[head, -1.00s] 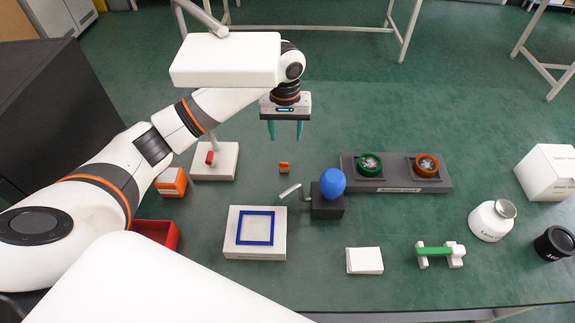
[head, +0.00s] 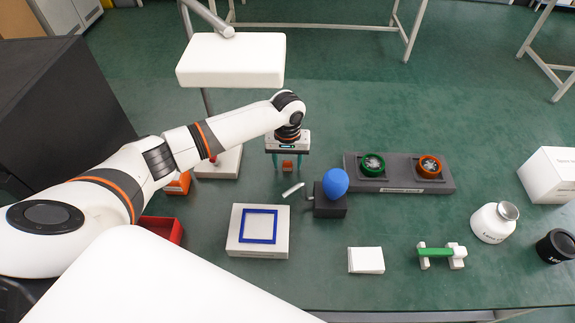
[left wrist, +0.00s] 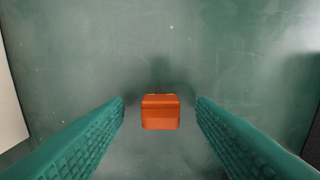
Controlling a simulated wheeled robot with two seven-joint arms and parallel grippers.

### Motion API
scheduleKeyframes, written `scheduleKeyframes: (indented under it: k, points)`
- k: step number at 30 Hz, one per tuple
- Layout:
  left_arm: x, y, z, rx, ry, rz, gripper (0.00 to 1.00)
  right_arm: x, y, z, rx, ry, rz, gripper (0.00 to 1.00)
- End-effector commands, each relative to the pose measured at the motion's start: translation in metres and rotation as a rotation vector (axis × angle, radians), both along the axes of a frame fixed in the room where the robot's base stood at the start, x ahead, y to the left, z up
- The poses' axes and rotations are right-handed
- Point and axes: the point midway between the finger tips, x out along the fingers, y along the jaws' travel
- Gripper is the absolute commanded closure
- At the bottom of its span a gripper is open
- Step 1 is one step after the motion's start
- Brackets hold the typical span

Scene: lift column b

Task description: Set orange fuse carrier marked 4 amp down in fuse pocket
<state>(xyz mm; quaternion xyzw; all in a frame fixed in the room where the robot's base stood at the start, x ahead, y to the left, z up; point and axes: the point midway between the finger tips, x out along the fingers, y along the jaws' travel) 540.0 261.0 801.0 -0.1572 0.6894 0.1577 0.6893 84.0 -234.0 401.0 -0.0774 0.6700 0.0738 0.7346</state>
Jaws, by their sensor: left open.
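The small orange fuse carrier (head: 288,166) stands on the green bench top, left of the blue ball. It also shows in the left wrist view (left wrist: 160,113), centred between the fingers. No 4 amp marking is readable. My left gripper (head: 288,160) points down over it, open, with one teal finger on each side. In the left wrist view the fingers (left wrist: 160,104) show a gap to the carrier on both sides. No fuse pocket can be made out for sure. My right gripper is not in view.
A white block with a blue square frame (head: 236,246) lies in front. A black block with a blue ball (head: 335,182) and a metal lever stands close right. A grey base (head: 402,187) holds green and orange round parts. A red bin (head: 176,233) and lamp base (head: 229,166) are left.

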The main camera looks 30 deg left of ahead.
Motion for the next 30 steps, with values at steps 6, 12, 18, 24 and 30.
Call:
scheduleKeyframes:
  k: [6,12,18,24,30]
  points:
    - [0.0,0.0,0.0,0.0,0.0,0.0,0.54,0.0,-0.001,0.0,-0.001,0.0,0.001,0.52]
    - [0.0,0.0,0.0,0.0,0.0,0.0,0.87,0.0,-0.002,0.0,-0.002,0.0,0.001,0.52]
    - [0.0,0.0,0.0,0.0,0.0,0.0,1.0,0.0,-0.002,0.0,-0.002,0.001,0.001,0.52]
    - [0.001,0.0,0.009,-0.001,-0.002,0.0,1.0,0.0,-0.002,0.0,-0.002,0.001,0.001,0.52]
    - [0.002,0.0,0.047,-0.002,-0.005,-0.001,1.0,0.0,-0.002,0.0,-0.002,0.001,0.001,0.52]
